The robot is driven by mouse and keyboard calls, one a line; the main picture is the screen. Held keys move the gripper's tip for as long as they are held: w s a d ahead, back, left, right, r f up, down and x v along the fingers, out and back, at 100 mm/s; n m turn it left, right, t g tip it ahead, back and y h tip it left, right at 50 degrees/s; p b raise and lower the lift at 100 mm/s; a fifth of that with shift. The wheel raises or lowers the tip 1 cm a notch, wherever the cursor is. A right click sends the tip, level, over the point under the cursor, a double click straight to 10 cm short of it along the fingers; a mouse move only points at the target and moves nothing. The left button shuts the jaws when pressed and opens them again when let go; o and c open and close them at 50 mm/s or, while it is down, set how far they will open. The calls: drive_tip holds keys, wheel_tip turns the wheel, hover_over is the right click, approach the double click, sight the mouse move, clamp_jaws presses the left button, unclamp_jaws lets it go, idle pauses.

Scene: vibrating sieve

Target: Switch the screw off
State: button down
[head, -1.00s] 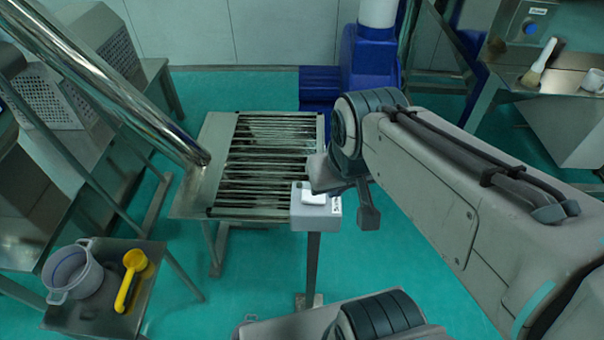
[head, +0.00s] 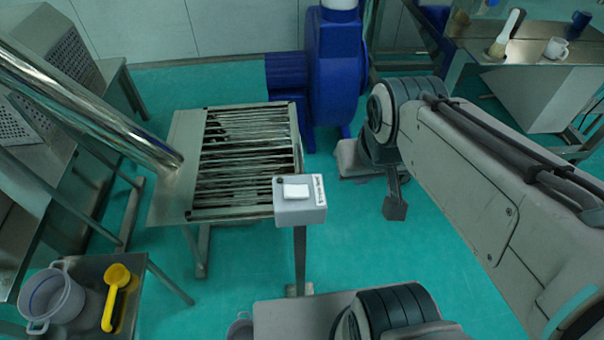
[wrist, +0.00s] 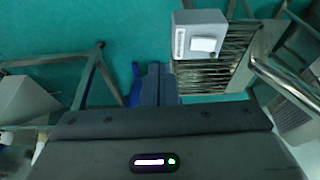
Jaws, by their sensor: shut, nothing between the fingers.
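A grey switch box (head: 300,212) with a white rocker (head: 296,191) and a small dark round spot stands on a post in front of the sieve. Its label is too small to read, and I cannot tell which way the rocker is set. The box also shows at the top of the wrist view (wrist: 200,32), rocker uncovered. A shiny slanted tube (head: 90,105), perhaps the screw conveyor, ends over the sieve's left side. My gripper's dark body (wrist: 160,122) fills the lower wrist view, apart from the box. It is shut and empty; its fingertips are not clearly seen.
The slatted sieve (head: 182,140) is behind the box, and a blue blower (head: 335,65) is behind that. A small table at lower left holds a white pot (head: 52,298) and yellow scoop (head: 115,290). A bench at upper right holds a brush (head: 508,32) and cup (head: 556,47).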

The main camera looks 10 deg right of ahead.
drive_tip(key=shift+a, duration=0.15)
drive_tip(key=w+a+f+g+b, duration=0.2)
drive_tip(key=w+a+g+b, duration=0.1)
drive_tip(key=w+a+b, duration=0.6)
drive_tip(key=w+a, duration=0.2)
drive_tip(key=w, duration=0.1)
drive_tip(key=shift+w+a+f+g, duration=0.15)
drive_tip(key=shift+a+f+g, duration=0.05)
drive_tip(key=shift+f+g, duration=0.2)
